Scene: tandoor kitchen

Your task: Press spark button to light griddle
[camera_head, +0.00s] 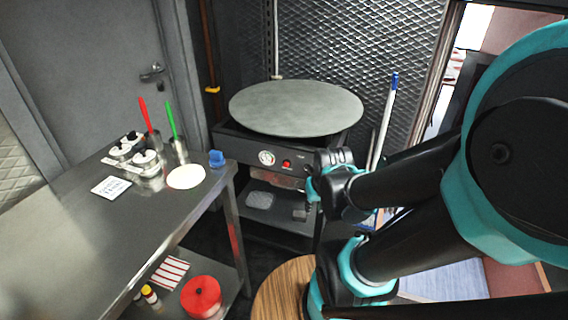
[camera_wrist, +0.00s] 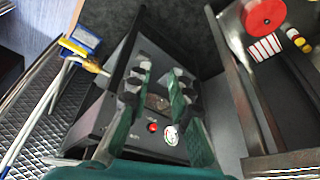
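The griddle (camera_head: 296,108) is a round grey plate on a black stand with a dark front panel (camera_head: 244,149). A small red button (camera_head: 286,163) sits on this panel, right of a round white gauge (camera_head: 266,158). In the wrist view the red button (camera_wrist: 152,127) and the gauge (camera_wrist: 171,135) show between and behind my fingers. My gripper (camera_head: 317,182) is in front of the panel's right part, apart from the button as far as I can see. In the wrist view my gripper (camera_wrist: 158,90) is open, its two fingers spread with nothing held.
A steel table (camera_head: 62,232) on the left holds containers, a white disc (camera_head: 186,176) and a blue item (camera_head: 217,158). A red round container (camera_head: 201,297) is on its lower shelf. A blue-handled pole (camera_head: 385,120) leans right of the griddle. A round wooden top (camera_head: 280,290) is in front.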

